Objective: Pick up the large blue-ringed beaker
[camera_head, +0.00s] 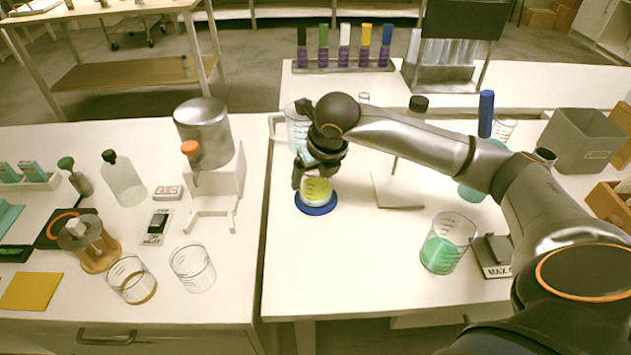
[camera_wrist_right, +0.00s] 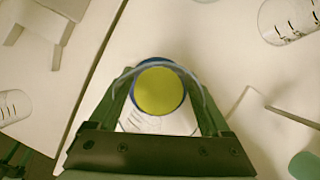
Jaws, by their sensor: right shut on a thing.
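A clear beaker with yellow liquid (camera_head: 317,188) stands at the left part of the right-hand bench. A wide blue ring (camera_head: 316,208) shows around its base. My right gripper (camera_head: 315,178) reaches down over it and is shut on it, hiding its upper part. In the right wrist view the yellow liquid (camera_wrist_right: 159,91) and its blue edge show between the two fingers of the gripper (camera_wrist_right: 160,98). The beaker looks upright; I cannot tell whether its base is clear of the bench. My left gripper is not in view.
A tall clear beaker (camera_head: 297,125) stands just behind my right gripper. A beaker of green liquid (camera_head: 446,245) stands to the right, near a dark-topped block (camera_head: 494,252). A metal stand with a white base (camera_head: 398,190) is nearby. The bench front is clear.

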